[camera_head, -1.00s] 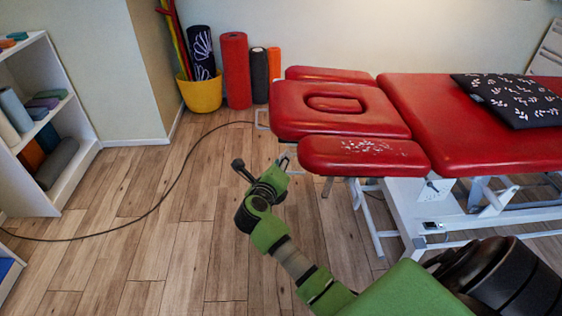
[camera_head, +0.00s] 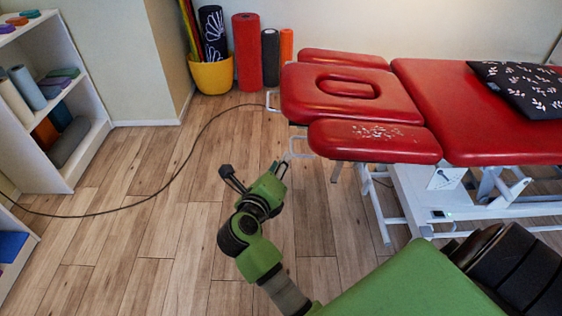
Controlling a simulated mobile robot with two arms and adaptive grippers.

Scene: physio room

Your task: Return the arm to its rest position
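The red treatment table (camera_head: 470,115) stands to the right, its head section (camera_head: 375,141) near my arm. A dark patterned pillow (camera_head: 525,88) lies on it. A cable (camera_head: 150,197) crosses the floor. A shelf (camera_head: 90,150), yellow bucket (camera_head: 213,76) and red roll (camera_head: 247,52) stand behind.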

